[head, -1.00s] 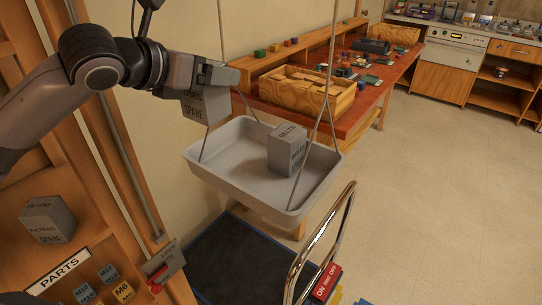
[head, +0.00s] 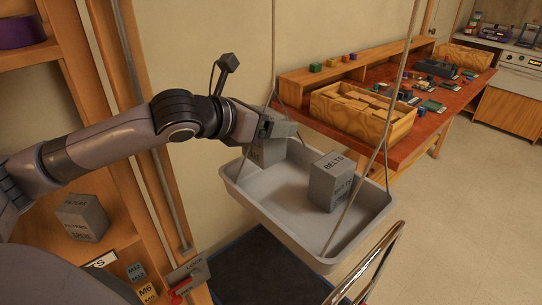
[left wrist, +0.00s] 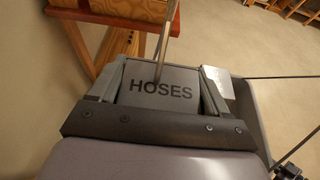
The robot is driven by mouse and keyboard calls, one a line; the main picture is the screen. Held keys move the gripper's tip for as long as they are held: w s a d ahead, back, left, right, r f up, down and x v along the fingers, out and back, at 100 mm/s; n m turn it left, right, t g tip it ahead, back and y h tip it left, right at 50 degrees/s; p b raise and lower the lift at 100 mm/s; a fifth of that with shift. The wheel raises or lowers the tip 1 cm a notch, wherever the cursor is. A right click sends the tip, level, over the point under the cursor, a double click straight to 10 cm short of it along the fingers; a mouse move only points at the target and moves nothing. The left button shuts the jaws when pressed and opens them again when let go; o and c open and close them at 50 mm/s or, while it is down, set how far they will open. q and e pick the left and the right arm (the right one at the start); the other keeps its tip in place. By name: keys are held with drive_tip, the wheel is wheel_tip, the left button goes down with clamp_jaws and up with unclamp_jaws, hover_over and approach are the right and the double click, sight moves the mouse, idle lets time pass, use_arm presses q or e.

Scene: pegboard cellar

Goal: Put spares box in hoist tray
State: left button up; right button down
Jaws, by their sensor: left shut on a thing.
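My left gripper (head: 272,128) is shut on a grey spares box (head: 268,153), whose top reads HOSES in the left wrist view (left wrist: 160,88). The held box is at the back left part of the grey hoist tray (head: 268,223), low and partly hidden by the gripper. I cannot tell whether it touches the tray floor. A second grey box marked BELTS (head: 333,180) stands upright in the tray, to the right of the held box and apart from it. My right gripper is not in view.
Thin suspension rods (head: 398,85) rise from the tray. Another grey box (head: 82,217) sits on the wooden shelf at left. Behind the tray is a red-topped bench with a wooden crate (head: 360,122). A chrome rail (head: 372,265) stands at the front right.

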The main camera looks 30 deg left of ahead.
sight(252, 158)
use_arm(q)
drive_tip(key=shift+f, duration=4.15)
drive_tip(key=shift+f, duration=0.1)
drive_tip(key=o, duration=1.1)
drive_tip(key=v, duration=0.5)
drive_tip(key=shift+s+a+b, duration=0.15)
drive_tip(key=shift+s+b, duration=0.05)
drive_tip(key=shift+b, duration=0.2)
drive_tip(key=shift+v, duration=1)
